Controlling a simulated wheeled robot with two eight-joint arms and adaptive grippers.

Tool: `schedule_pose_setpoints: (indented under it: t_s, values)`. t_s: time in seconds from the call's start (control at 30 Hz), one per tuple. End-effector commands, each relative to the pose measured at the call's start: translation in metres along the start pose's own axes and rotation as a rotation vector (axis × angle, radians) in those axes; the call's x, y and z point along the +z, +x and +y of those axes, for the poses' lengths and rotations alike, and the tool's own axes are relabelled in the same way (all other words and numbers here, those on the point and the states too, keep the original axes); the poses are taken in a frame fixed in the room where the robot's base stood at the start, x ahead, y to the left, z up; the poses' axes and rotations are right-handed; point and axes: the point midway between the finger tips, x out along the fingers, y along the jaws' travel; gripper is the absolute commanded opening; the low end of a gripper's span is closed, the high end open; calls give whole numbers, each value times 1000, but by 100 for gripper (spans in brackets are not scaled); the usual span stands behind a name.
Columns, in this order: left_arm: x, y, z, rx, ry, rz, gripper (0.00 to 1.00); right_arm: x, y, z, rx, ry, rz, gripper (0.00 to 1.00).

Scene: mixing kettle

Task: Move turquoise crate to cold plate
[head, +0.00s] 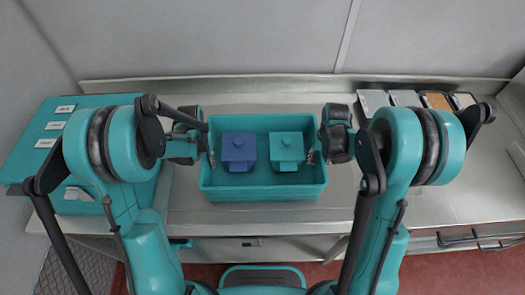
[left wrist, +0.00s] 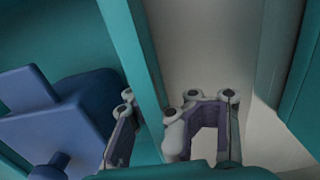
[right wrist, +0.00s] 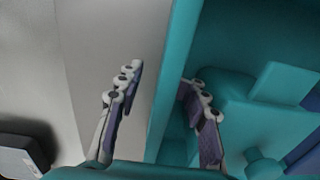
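The turquoise crate (head: 262,193) stands level on the metal counter, between my two arms. It holds a blue block-shaped container (head: 239,150) and a turquoise one (head: 287,150). My left gripper (head: 212,158) is at the crate's left wall. In the left wrist view its fingers are apart, one on each side of the wall (left wrist: 140,60), with gaps visible. My right gripper (head: 311,158) is at the right wall. In the right wrist view its fingers are apart, straddling the wall (right wrist: 178,70). No labelled cold plate can be identified for certain.
A flat turquoise unit (head: 40,125) with white labels stands at the left, partly behind my left arm. Several small trays (head: 405,98) sit at the back right. The counter (head: 258,217) is bare in front of the crate. A wall runs behind.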

Motion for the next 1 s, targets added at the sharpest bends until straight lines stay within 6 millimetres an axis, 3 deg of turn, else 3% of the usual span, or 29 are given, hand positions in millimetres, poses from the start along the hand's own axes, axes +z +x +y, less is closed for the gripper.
schedule_pose_setpoints:
  t_s: [0.37, 0.8, 1.0]
  values:
    - [0, -8, 3, 4, 3, 1, 43, 1, -1, -3, -4, -6, -2, 40]
    - [0, -95, 2, 2, 2, 0, 43, 1, -1, -4, -6, -7, -2, 40]
    - [0, -117, 2, 2, 2, 0, 43, 1, -1, -4, -6, -7, -2, 40]
